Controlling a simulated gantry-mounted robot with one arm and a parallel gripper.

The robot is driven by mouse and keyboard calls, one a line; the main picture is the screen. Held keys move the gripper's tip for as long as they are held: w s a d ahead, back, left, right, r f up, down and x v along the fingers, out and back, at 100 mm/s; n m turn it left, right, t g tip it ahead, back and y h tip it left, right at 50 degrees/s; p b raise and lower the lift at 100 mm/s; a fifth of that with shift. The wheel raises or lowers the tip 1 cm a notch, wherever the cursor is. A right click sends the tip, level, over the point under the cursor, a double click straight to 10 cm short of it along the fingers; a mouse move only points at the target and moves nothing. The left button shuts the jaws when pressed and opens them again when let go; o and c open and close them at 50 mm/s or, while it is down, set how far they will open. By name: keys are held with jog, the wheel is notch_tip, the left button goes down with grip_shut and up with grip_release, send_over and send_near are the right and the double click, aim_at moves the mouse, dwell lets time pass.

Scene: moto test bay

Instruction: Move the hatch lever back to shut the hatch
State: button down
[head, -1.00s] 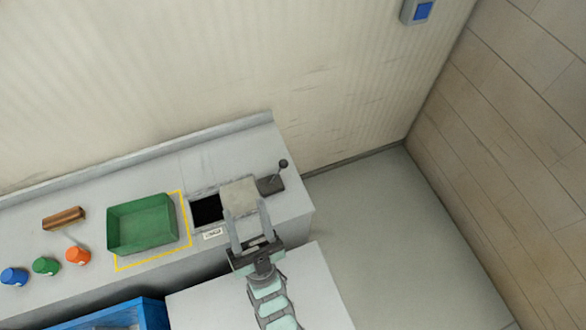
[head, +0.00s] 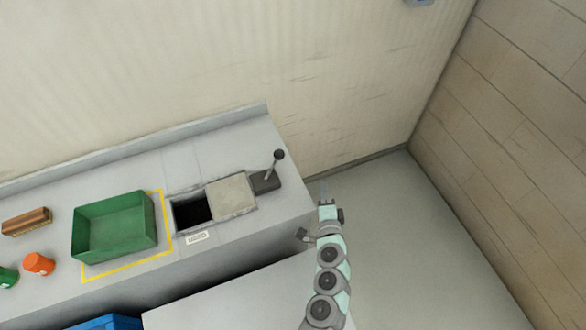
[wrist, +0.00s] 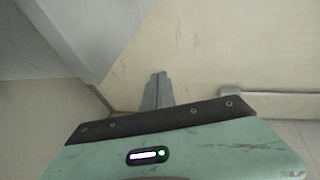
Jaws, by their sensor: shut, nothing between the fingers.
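The hatch lever (head: 273,167) is a short rod with a dark round knob on a dark base, at the right end of the bench in the head view. It leans toward the upper right. Left of it is the hatch, with a dark open hole (head: 193,208) and a beige sliding cover (head: 231,196) beside the hole, on the lever side. My gripper (head: 327,203) is right of and below the lever, past the bench's right end and apart from it. In the wrist view its fingers (wrist: 157,88) are together and empty. The lever is not recognisable in the wrist view.
A green tray (head: 115,229) stands inside a yellow outline left of the hatch. A wooden-backed brush (head: 27,221) and an orange cup (head: 38,264) are farther left. The wall rises behind the bench. Open floor (head: 400,230) lies to the right.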

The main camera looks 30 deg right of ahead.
aim_at(272, 167)
jog(key=r+t+y+b, duration=0.1)
jog(key=y+b, duration=0.1)
jog(key=a+r+t+y+b, duration=0.1)
jog(key=r+t+y+b, duration=0.3)
jog(key=shift+s+a+n, duration=0.25)
jog(key=shift+s+n, duration=0.05)
jog(key=shift+s, duration=0.05)
jog(key=shift+w, duration=0.15)
jog(key=w+a+r+p, duration=0.1)
jog(key=w+a, duration=0.1)
jog(key=w, duration=0.9)
jog(key=shift+a, duration=0.2)
jog(key=shift+r, duration=0.2)
